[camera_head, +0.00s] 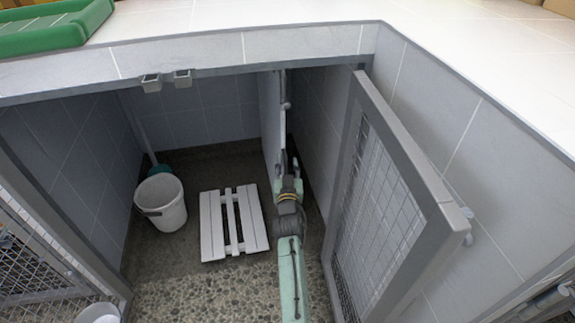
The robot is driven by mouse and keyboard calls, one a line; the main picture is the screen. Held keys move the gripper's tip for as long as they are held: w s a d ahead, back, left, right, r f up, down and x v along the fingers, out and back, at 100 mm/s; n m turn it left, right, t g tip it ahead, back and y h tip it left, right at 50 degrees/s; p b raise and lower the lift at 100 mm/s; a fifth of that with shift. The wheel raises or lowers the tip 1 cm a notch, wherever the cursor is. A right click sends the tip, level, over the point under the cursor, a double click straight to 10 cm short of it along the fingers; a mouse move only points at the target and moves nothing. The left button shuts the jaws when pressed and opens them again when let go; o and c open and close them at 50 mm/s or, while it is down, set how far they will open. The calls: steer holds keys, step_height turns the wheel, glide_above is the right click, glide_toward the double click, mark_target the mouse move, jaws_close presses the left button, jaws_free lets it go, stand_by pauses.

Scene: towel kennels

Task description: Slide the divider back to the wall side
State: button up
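The divider (269,120) is a pale upright panel seen nearly edge-on inside the kennel. It stands a short way left of the kennel's right tiled wall (318,115), with a narrow dark gap between them. A small grey fitting (285,104) shows on its front edge. My arm reaches into the kennel from the bottom of the view. My gripper (287,162) is at the divider's front edge, low down, seen from behind. Its fingers are small and partly hidden, so I cannot tell whether they are open or touch the divider.
An open mesh door (385,215) stands close right of my arm. A white slatted board (233,222) and a white bucket (161,202) are on the floor left of the divider. Another mesh door (40,250) is at far left. A tiled counter (300,12) overhangs the opening.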

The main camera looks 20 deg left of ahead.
steer(key=v, duration=1.2)
